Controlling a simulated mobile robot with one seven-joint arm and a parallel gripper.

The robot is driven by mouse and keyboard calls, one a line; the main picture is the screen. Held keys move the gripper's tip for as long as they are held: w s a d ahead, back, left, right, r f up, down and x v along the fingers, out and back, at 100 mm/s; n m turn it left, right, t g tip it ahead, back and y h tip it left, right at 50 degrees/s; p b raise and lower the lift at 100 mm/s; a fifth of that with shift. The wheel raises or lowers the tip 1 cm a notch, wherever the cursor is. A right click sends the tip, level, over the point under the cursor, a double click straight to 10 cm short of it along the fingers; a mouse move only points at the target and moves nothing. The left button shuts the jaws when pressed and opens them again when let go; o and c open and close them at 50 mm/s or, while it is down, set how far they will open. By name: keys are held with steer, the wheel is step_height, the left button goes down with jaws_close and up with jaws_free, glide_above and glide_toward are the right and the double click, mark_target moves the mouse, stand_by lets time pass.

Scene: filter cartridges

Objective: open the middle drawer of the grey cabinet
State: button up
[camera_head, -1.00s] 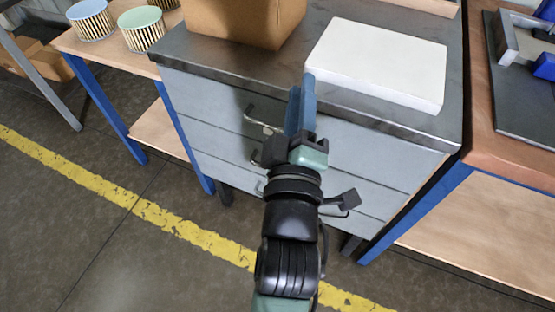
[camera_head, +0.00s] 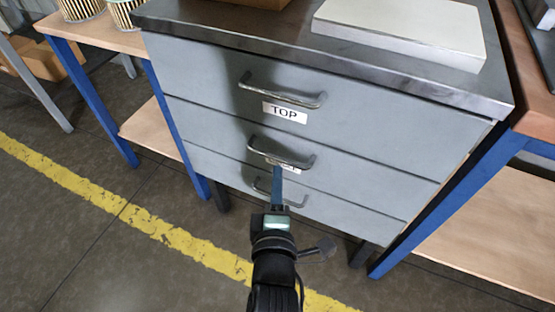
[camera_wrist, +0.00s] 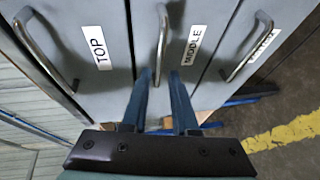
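The grey cabinet (camera_head: 215,75) has three stacked drawers, all closed. The middle drawer (camera_head: 350,150) has a metal bar handle (camera_head: 285,160), with its label partly hidden behind my gripper in the head view. The wrist view shows that handle (camera_wrist: 162,45) beside the label "MIDDLE" (camera_wrist: 194,45). My gripper (camera_wrist: 161,73) is open, with blue fingers apart on either side of the line of the handle. Its tips are at or just short of the bar; contact cannot be told. In the head view my gripper (camera_head: 277,170) is just below the middle handle.
The top drawer handle (camera_head: 282,90) and bottom drawer handle (camera_head: 280,193) stick out above and below. A white box (camera_head: 400,30) lies on the cabinet top. Blue-legged tables stand close on both sides. The floor in front, with a yellow line (camera_head: 150,228), is clear.

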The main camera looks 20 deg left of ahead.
mark_target(277, 157)
steer(key=b+x, duration=0.1)
steer(key=x, duration=0.6)
steer(key=shift+w+b, duration=0.2)
steer(key=shift+b, duration=0.15)
jaws_close()
stand_by(1.1)
